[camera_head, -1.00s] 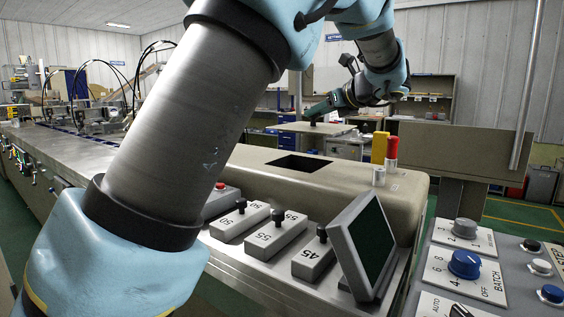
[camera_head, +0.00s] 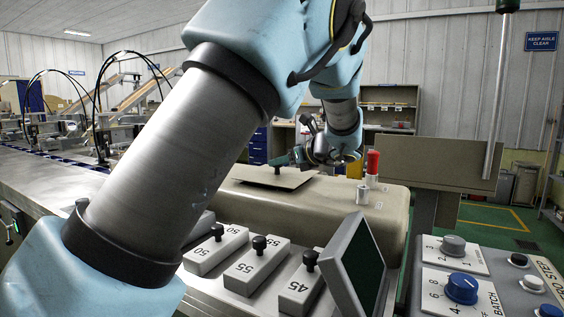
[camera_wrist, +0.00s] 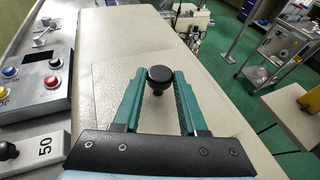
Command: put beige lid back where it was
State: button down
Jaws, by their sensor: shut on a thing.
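The beige lid (camera_head: 290,180) is a thin flat plate with a black knob (camera_head: 277,168) on top. It lies over the square opening in the beige machine cover (camera_head: 340,203), hiding the opening. A dark line shows below its front edge, and I cannot tell whether it rests flush or hovers slightly.
Grey weight blocks marked 50, 55 and 45 (camera_head: 258,264) stand in front of the cover. A tilted dark green screen (camera_head: 357,262) is right of them. A red-topped cylinder (camera_head: 373,163) and a yellow one stand behind the cover's right end. A control panel (camera_head: 480,280) is at lower right.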

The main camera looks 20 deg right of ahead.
jog(key=shift+f, duration=0.2)
jog(key=shift+f, duration=0.35)
jog(key=shift+f, duration=0.1)
jog(key=shift+c, duration=2.3)
grip_release()
jog(key=shift+r, duration=0.5)
jog(key=b+v, duration=0.1)
jog(key=v, duration=1.1)
jog(key=shift+b, duration=0.35)
jog(key=shift+r, duration=0.15)
